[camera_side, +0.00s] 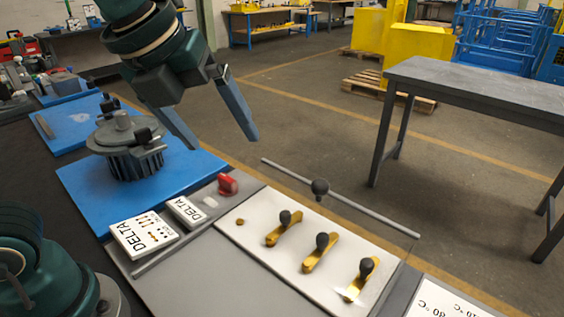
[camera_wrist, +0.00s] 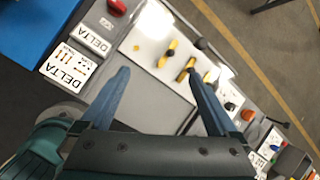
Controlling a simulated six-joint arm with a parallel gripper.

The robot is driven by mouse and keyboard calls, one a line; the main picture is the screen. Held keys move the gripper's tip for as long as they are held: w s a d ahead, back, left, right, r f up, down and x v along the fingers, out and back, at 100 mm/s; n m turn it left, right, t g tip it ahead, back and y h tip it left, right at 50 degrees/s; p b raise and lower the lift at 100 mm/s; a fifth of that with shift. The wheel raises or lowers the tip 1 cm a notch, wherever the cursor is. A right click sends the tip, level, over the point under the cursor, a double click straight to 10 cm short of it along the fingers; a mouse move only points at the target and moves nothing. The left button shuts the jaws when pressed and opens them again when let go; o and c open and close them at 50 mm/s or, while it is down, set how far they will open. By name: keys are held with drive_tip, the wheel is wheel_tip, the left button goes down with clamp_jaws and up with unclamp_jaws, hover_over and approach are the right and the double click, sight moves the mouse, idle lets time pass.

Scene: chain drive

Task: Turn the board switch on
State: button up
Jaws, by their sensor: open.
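The control board (camera_side: 195,265) lies flat with a white panel, and a red switch knob (camera_side: 228,184) sits at its back left corner. The red knob also shows at the top of the wrist view (camera_wrist: 116,7). On the white panel stand three yellow levers with black knobs, such as the middle lever (camera_side: 320,252). My gripper (camera_side: 221,140) is open and empty, its fingers apart and pointing down, above the red knob in the side view. In the wrist view its fingers (camera_wrist: 158,75) spread over the board, and the right finger hides part of the levers.
Two DELTA labels (camera_side: 146,234) lie left of the knob. A dark finned motor-like part (camera_side: 130,150) stands on a blue mat (camera_side: 85,185). A grey rod with a black ball (camera_side: 320,187) runs behind the panel. A grey table (camera_side: 470,90) stands apart at right.

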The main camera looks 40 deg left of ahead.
drive_tip(key=w+d+f+m+g, duration=0.1)
drive_tip(key=w+d+f+m, duration=0.1)
drive_tip(key=d+m, duration=0.4)
drive_tip(key=shift+w+d+f+m, duration=0.3)
drive_tip(key=shift+w+d+m, duration=0.1)
drive_tip(key=shift+w+d, duration=0.3)
drive_tip(key=shift+w+a, duration=0.1)
drive_tip(key=shift+a, duration=0.05)
drive_tip(key=s+a+r+n+t, duration=0.1)
drive_tip(key=s+a+r+n, duration=0.1)
drive_tip(key=s+a+n, duration=0.6)
drive_tip(key=s+a+f+n, duration=0.1)
drive_tip(key=s+f+n, duration=0.1)
drive_tip(key=n, duration=1.2)
drive_tip(key=s+a+f+n, duration=0.1)
drive_tip(key=f+n, duration=0.4)
drive_tip(key=n, duration=0.9)
drive_tip(key=shift+s+a+f, duration=0.3)
drive_tip(key=shift+s+a, duration=0.05)
drive_tip(key=shift+s, duration=0.3)
